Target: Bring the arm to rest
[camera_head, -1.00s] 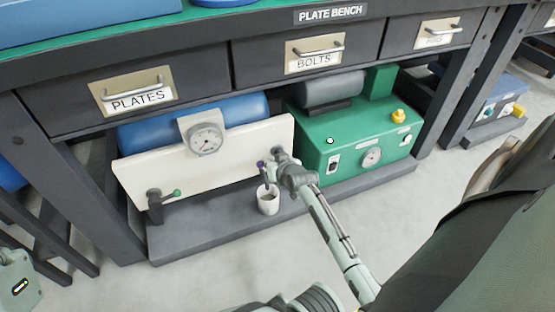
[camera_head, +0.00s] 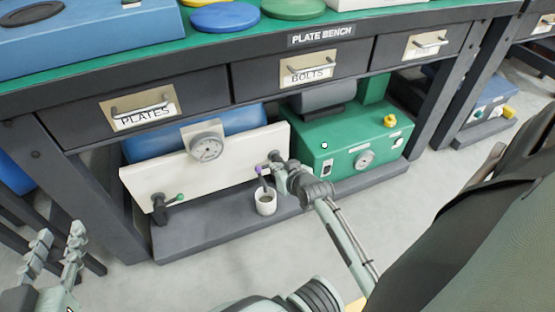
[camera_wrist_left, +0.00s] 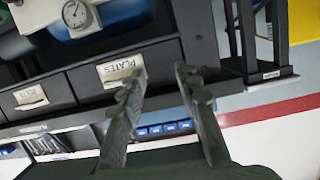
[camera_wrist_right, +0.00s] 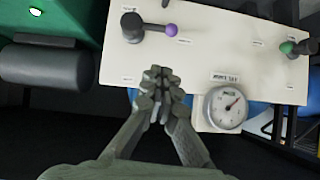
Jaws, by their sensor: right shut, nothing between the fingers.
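My right arm reaches from the lower right of the head view to the white panel (camera_head: 225,165) under the bench. My right gripper (camera_wrist_right: 160,78) is shut and empty in front of the panel, between a purple-knobbed valve (camera_wrist_right: 137,27) and the gauge (camera_wrist_right: 226,107). In the head view its fingers are hard to make out beside the purple knob (camera_head: 258,170). My left gripper (camera_head: 58,250) is open and empty at the lower left of the head view. The left wrist view shows its two fingers (camera_wrist_left: 158,85) apart, with the PLATES drawer (camera_wrist_left: 121,68) beyond them.
A green-handled valve (camera_head: 168,202) is at the panel's left end. A green machine (camera_head: 350,140) stands to the right. The floor (camera_head: 300,250) in front is clear.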

